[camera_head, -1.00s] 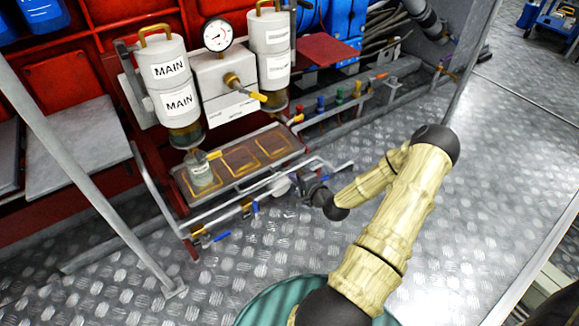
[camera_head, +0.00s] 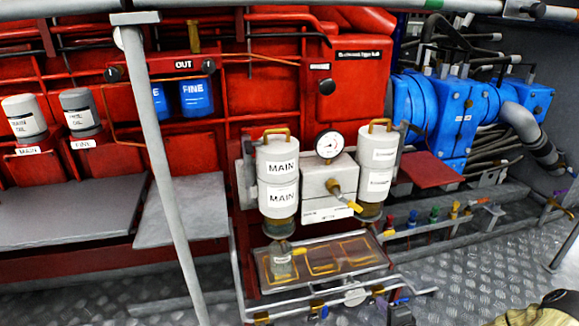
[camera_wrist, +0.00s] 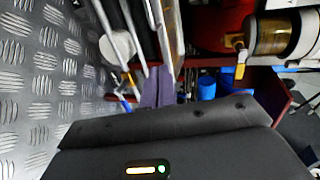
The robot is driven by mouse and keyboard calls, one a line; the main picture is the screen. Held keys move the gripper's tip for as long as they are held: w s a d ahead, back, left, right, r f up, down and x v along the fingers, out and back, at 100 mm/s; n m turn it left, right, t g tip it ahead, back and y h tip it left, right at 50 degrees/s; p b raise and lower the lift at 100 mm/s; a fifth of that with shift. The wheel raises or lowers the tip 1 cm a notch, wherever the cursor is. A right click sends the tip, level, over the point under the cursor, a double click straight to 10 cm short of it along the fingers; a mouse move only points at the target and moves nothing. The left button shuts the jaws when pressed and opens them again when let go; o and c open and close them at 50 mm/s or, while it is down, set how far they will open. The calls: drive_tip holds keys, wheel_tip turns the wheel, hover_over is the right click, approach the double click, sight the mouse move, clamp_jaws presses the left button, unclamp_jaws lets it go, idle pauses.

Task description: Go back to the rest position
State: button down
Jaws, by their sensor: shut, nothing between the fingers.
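My gripper (camera_head: 383,303) shows at the bottom edge of the head view, in front of the pipes below the drip tray. Only its dark body and purplish fingers show there. In the wrist view the dark gripper housing fills the bottom, and the purplish fingers (camera_wrist: 158,88) lie close together with nothing held. My cream-coloured arm is mostly out of the head view, with a piece at the lower right corner.
The drip tray (camera_head: 275,277) and its front pipes stand close to my gripper. White MAIN canisters (camera_head: 278,170) and a pressure gauge (camera_head: 329,145) are above it. A grey post (camera_head: 165,170) stands left. Open metal floor (camera_head: 480,275) lies right.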

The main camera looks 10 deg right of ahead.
drive_tip(key=s+a+r+n+g+p, duration=0.35)
drive_tip(key=a+r+n, duration=0.35)
drive_tip(key=r, duration=0.4)
drive_tip(key=s+a+r+n+g+p, duration=0.4)
drive_tip(key=a+r, duration=0.4)
drive_tip(key=r, duration=0.4)
drive_tip(key=s+a+r+n+g+p, duration=0.35)
drive_tip(key=a+r+n+p, duration=0.2)
drive_tip(key=a+r, duration=0.4)
wheel_tip(320, 180, up, 39)
drive_tip(key=d+p, duration=0.1)
drive_tip(key=p, duration=3.6)
drive_tip(key=shift+w+d+n+g+h, duration=0.3)
drive_tip(key=shift+w+n+g+h, duration=0.05)
drive_tip(key=shift+n+g+h, duration=0.1)
